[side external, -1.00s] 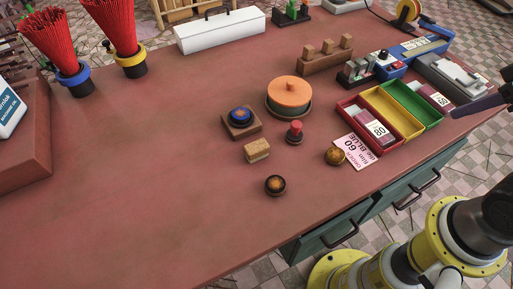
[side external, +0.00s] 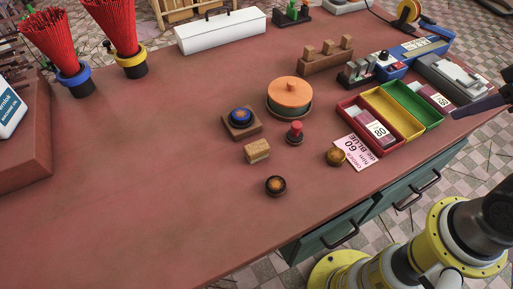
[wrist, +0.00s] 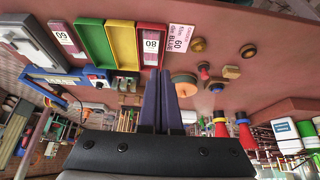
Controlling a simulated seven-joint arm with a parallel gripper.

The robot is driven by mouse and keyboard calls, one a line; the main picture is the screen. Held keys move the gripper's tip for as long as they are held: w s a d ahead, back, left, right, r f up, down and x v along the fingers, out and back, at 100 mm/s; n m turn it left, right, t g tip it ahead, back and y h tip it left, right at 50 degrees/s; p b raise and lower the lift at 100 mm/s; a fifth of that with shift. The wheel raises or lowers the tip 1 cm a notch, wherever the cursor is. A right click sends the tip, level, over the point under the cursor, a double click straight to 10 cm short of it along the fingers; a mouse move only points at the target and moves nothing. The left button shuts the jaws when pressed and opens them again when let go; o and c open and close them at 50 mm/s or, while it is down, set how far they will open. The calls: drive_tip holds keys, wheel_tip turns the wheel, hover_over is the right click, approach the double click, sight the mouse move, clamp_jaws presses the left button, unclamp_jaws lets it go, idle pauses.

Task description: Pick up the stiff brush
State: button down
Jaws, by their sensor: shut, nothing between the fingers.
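The likely stiff brush is a small tan wooden block (side external: 257,150) with a paler side, lying on the red-brown bench top. I cannot make out its bristles clearly. It also shows in the wrist view, right of the fingers (wrist: 231,72). My gripper (wrist: 162,72) shows two dark purple fingers close together, shut and empty. In the side view only its dark finger end (side external: 480,107) shows at the right edge, well to the right of the block, beyond the coloured trays.
Near the block are a blue-topped wooden base (side external: 241,120), a red-knobbed stamp (side external: 295,133), a dark round piece (side external: 275,186), a brass round piece (side external: 335,156) and an orange-lidded pot (side external: 289,92). Red, yellow and green trays (side external: 401,116) stand right. The bench's front left is clear.

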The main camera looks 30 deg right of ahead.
drive_tip(key=c, duration=1.5)
unclamp_jaws()
drive_tip(key=shift+c, duration=0.2)
drive_tip(key=o, duration=1.2)
